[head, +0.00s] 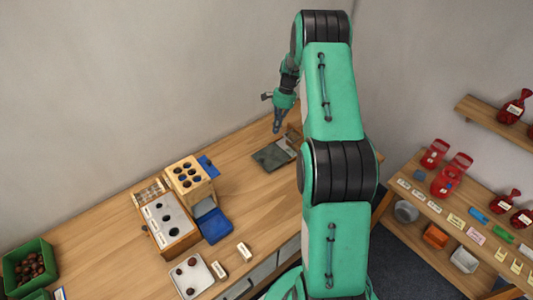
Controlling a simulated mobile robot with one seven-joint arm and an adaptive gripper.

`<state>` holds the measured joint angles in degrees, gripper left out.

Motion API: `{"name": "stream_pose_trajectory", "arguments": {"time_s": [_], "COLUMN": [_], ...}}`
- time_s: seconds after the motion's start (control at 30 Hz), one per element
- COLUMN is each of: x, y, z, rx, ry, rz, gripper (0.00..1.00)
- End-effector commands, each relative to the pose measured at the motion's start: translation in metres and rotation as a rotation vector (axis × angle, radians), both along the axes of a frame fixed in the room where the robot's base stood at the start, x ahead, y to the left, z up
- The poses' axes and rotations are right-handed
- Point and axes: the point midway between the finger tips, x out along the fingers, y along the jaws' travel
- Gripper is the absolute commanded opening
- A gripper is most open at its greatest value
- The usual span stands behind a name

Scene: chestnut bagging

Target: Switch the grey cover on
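A flat dark grey piece (270,156) lies near the back right of the wooden table, beside a small brown wooden part (294,133). It may be the grey cover, but no switch can be made out on it. My gripper (277,128) points down above its far side, seemingly apart from it. The fingertips look close together, but they are too small to tell whether they are open or shut. My arm hides part of the table to the right of the grey piece.
On the table (100,222) stand a wooden box with dark holes (190,178), a white-topped box (168,222), a blue tray (214,225), a white tray (193,276) and a green crate (30,268) of chestnuts. Shelves (447,213) with red bags stand at right.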

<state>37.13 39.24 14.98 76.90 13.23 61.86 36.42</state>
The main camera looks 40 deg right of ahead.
Motion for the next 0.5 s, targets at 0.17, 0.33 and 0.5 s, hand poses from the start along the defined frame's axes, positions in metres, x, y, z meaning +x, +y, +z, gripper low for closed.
{"name": "stream_pose_trajectory", "arguments": {"time_s": [0.17,0.33,0.5], "x": [0.0,0.0,-0.001], "y": [0.0,0.002,0.005], "z": [0.0,-0.005,-0.018], "rx": [0.0,0.0,0.0], "ry": [0.0,0.0,0.0], "rz": [0.0,0.0,0.0], "gripper": [0.0,0.0,0.0]}}
